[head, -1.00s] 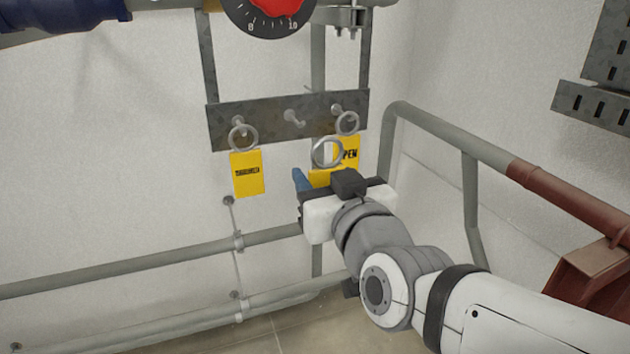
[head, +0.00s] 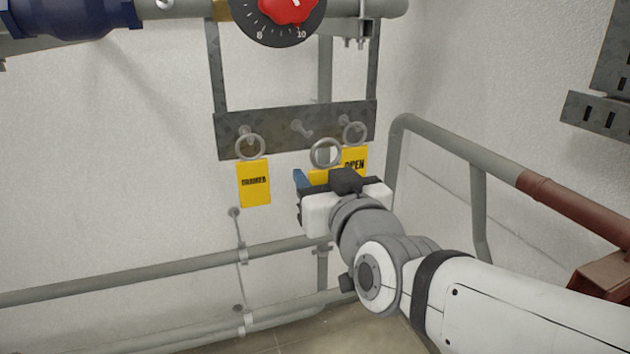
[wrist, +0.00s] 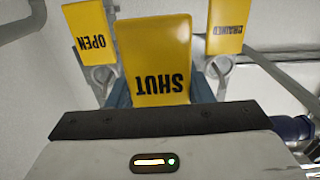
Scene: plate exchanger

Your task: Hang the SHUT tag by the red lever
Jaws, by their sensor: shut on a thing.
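My gripper (head: 316,184) is shut on the yellow SHUT tag (wrist: 156,50), which appears upside down in the wrist view. In the head view the SHUT tag (head: 319,177) is mostly hidden by my gripper; its ring (head: 325,153) stands up above it. The tag is held in front of and a little below the grey hook plate (head: 278,122). The plate's middle peg (head: 300,127) is bare. The OPEN tag (head: 355,160) hangs on the right peg, and another yellow tag (head: 254,184) hangs on the left peg. The red lever (head: 288,10) is partly in view above the plate, over a black dial.
A grey handrail (head: 440,140) with a red-brown section runs along the right. Horizontal pipes (head: 150,271) run along the wall below the tags. A slotted metal bracket (head: 598,114) is at the upper right. A blue fitting (head: 70,15) is at the top left.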

